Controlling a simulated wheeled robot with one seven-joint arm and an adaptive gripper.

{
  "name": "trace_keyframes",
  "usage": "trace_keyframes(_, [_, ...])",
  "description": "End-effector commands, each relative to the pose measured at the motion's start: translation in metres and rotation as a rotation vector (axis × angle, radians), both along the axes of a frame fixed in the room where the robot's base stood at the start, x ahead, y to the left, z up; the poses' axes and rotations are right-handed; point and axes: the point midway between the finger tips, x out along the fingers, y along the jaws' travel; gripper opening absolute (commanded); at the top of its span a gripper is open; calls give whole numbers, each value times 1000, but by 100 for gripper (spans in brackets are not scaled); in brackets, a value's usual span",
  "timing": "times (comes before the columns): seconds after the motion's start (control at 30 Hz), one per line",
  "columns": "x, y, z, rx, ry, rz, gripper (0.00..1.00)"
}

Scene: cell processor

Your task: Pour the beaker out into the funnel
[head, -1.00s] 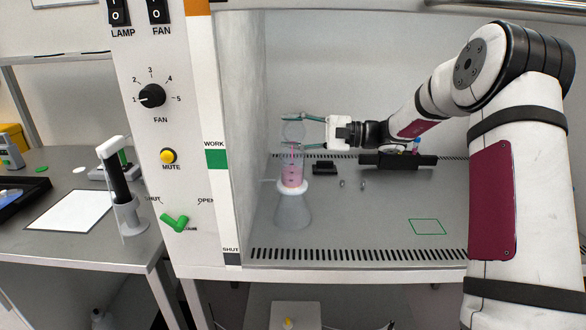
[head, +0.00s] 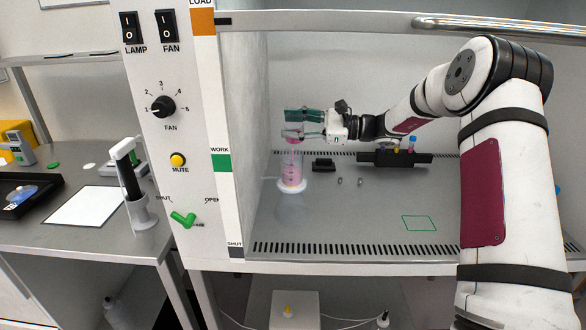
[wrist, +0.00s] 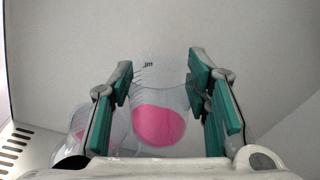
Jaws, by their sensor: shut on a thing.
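My gripper (head: 304,122) is shut on a clear beaker (wrist: 165,92), its green-padded fingers on either side. Pink liquid shows inside the beaker in the wrist view. In the head view the beaker (head: 291,133) is tilted above the funnel, mostly covered by the fingers, with pink at its lower edge. The clear funnel (head: 291,168) stands upright below it with pink liquid inside, on a pale flask (head: 291,207) that shows only faintly. The funnel also shows at lower left in the wrist view (wrist: 88,125). Whether liquid is flowing now is hard to tell.
The cabinet's side wall (head: 250,110) is close to the left of the funnel. A small black block (head: 323,165) and a dark rack (head: 395,159) with small coloured-top items stand behind. The front right cabinet floor, around a green outlined square (head: 419,223), is clear.

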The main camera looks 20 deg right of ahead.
Motion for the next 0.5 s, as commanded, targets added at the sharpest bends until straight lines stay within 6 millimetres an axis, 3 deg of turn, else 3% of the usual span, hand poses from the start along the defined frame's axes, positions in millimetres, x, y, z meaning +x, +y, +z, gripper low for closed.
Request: trace_keyframes(0.5, [-1, 1, 2, 61, 138, 1, 0])
